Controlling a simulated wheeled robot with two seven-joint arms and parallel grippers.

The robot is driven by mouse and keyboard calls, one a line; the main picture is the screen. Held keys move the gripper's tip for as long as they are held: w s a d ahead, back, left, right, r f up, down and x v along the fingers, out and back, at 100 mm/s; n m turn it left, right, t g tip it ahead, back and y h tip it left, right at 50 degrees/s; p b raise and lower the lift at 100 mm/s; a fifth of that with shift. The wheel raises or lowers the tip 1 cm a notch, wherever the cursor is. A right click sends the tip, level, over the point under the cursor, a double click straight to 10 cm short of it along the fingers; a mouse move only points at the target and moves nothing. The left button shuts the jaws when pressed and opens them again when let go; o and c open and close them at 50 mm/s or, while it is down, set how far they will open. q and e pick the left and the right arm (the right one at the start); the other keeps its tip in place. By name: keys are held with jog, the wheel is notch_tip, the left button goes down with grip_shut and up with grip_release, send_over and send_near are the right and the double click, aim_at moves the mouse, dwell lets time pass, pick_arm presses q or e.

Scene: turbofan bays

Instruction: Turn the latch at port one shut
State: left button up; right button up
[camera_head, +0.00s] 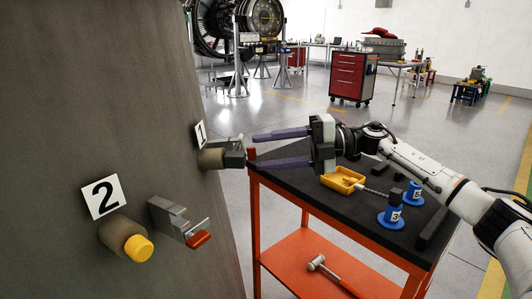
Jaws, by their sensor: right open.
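Port one is on the grey-brown wall at its right edge, under the white label "1" (200,134). A dark cylindrical port body (211,158) sticks out there, with the grey metal latch (234,155) beside it, ending in a small red tip (251,154). My right gripper (254,150) comes from the right, open, with one purple finger above the latch end and one below it. I cannot tell whether the fingers touch the latch. My left gripper is not in view.
Port two (122,240), with a yellow cap, and its red-tipped latch (180,222) are at lower left. An orange cart (300,206) with a black top holds a yellow tray (343,180) and blue spools (392,215). A hammer (328,272) lies on its lower shelf.

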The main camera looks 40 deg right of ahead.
jog(key=b+v, duration=0.2)
jog(key=v, duration=0.7)
jog(key=shift+d, duration=0.3)
jog(key=shift+s, duration=0.1)
